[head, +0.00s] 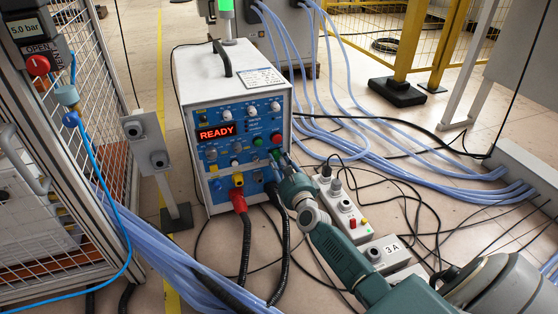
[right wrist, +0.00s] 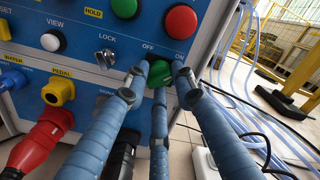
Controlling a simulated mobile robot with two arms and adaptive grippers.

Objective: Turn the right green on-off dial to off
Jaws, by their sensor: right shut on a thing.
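The green on-off dial (right wrist: 159,73) sits low on the right side of the blue front panel, under the OFF and ON labels, in the right wrist view. My right gripper (right wrist: 160,84) has its blue fingers closed around the dial. The fingers cover part of the dial, and I cannot tell which label it points to. In the head view my right gripper (head: 277,163) is at the lower right of the heater's (head: 225,70) front panel and largely hides the dial. The heater's red display (head: 216,132) reads READY. My left gripper is not in view.
A green button (right wrist: 125,7) and a red button (right wrist: 181,23) are just above the dial. A key lock (right wrist: 105,58) and a red plug (right wrist: 42,140) lie to its left.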

